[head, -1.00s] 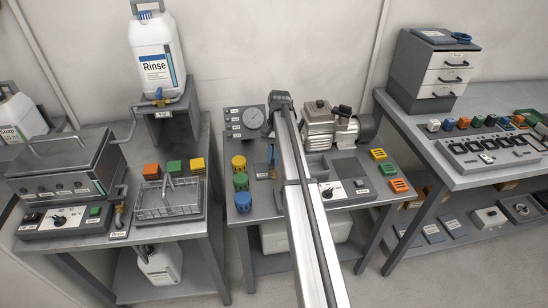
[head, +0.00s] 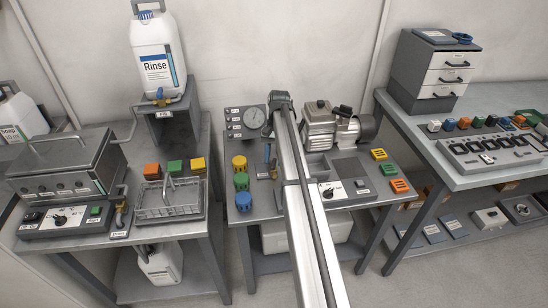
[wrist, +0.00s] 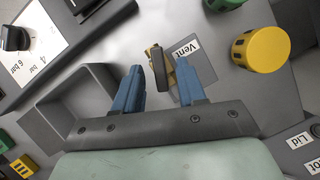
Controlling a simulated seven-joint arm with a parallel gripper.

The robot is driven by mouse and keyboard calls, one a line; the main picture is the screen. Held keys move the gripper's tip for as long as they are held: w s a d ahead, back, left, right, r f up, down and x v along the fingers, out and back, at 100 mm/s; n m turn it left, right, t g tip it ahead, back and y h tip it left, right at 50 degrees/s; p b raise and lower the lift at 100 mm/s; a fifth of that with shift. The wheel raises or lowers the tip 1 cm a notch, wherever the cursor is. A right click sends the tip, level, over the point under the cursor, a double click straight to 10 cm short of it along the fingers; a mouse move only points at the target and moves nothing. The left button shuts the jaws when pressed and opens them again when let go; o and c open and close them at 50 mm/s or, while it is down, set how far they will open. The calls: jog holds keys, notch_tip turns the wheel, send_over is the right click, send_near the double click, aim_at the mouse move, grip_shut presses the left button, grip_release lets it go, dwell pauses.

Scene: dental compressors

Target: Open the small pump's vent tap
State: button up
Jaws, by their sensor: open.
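The vent tap (wrist: 160,68) shows in the wrist view as a small brass body with a dark lever, beside a white "Vent" label (wrist: 187,48). My gripper (wrist: 159,66) is open, with one blue finger on each side of the tap's lever. I cannot tell whether either finger touches it. In the head view my gripper (head: 270,156) is low over the middle bench, and my arm hides much of the area around the tap. The pump (head: 327,125) with its grey motor stands at the back of that bench.
A yellow cylinder (wrist: 262,48) stands near the tap. A grey open tray (wrist: 78,108) lies on the other side. The pressure knob (wrist: 15,38) is at the wrist view's upper left.

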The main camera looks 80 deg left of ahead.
dwell(0.4)
